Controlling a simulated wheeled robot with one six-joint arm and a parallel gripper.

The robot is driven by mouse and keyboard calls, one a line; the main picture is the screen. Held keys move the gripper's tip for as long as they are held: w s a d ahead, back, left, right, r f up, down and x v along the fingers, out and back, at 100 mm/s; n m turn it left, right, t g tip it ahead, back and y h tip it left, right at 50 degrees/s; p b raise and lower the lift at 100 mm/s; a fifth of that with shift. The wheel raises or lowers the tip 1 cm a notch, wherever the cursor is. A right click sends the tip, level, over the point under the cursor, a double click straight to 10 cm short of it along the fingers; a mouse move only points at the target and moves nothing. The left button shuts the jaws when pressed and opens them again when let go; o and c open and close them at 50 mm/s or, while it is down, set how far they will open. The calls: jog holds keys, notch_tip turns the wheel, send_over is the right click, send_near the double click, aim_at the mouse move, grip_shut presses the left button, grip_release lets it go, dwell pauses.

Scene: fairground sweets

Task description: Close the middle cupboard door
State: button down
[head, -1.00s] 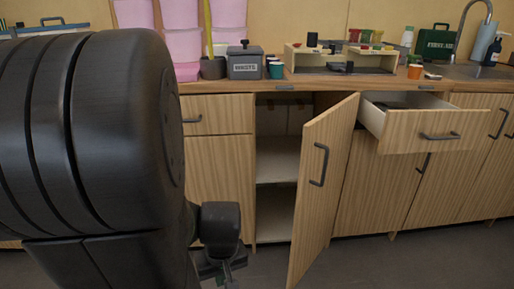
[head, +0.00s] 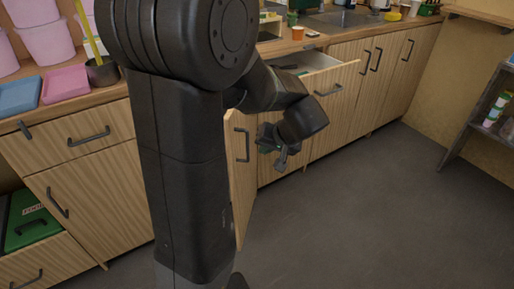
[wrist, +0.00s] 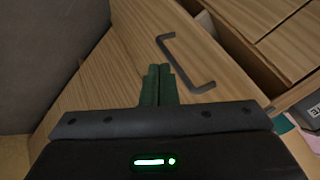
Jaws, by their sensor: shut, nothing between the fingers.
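The middle cupboard door (head: 240,205) stands open, swung out from the cabinet front, and my arm hides much of it in the head view. Its dark bar handle (head: 242,145) shows on its outer face. The door (wrist: 105,85) also fills the middle of the wrist view, with the handle (wrist: 186,62) just beyond and right of the fingertips. My gripper (head: 281,161) is shut and empty, on the outer side of the door. Its green fingers (wrist: 158,80) lie side by side and point at the door face. I cannot tell whether they touch it.
An open drawer (head: 330,90) juts out behind my gripper. The counter carries pink tubs (head: 64,84), a blue tray (head: 19,96) and a sink (head: 340,19). A low drawer at left holds a green case (head: 32,222). A shelf (head: 480,110) stands at right. The floor (head: 370,210) is clear.

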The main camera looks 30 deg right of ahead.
jog(key=b, duration=0.1)
send_near(235, 160)
notch_tip(235, 160, down, 4)
jog(key=d, duration=0.3)
jog(key=shift+w+a, duration=1.5)
jog(key=shift+a, duration=0.2)
jog(key=shift+a, duration=0.1)
